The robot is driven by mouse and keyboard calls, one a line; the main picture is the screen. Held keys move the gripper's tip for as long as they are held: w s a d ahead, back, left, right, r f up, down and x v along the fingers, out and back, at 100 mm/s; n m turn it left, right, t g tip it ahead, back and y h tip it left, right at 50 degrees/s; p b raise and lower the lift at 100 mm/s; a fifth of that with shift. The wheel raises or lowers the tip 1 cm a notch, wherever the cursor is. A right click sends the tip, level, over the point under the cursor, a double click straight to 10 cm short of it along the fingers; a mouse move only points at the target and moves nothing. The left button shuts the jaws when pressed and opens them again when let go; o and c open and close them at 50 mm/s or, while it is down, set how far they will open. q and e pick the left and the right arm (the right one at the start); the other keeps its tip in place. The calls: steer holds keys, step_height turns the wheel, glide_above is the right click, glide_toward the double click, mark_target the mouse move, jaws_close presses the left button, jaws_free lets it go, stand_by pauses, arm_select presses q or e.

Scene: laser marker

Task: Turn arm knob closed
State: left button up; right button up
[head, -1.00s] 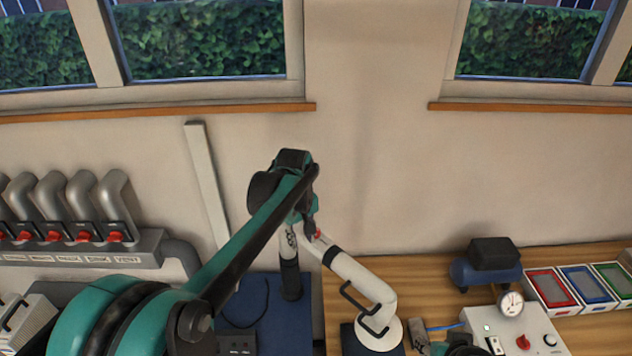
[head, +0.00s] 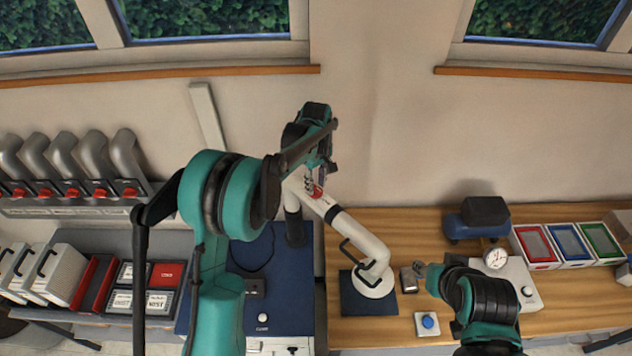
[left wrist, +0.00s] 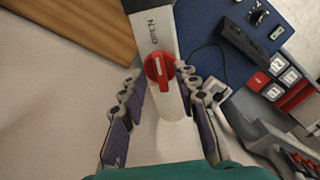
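The red arm knob (left wrist: 160,68) sits on the white tube of the jointed arm, below printed lettering, in the left wrist view. It shows as a small red patch in the head view (head: 318,192). My left gripper (left wrist: 159,80) is open, with one finger on each side of the tube and knob. A gap shows on the left; the right finger is very close, and contact is unclear. The white arm (head: 352,234) rises from a base on the wooden bench. My right gripper (head: 425,276) is low at the right, beside a small grey block; its opening is unclear.
A gauge (head: 495,257) on a white box and a blue compressor (head: 470,225) stand right of my right gripper. Red, blue and green trays (head: 568,243) lie farther right. Grey ducts with red handles (head: 100,170) line the left wall.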

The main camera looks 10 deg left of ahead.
arm_select(q)
steer(key=shift+f, duration=0.25)
steer(key=shift+c, duration=0.4)
jaws_close()
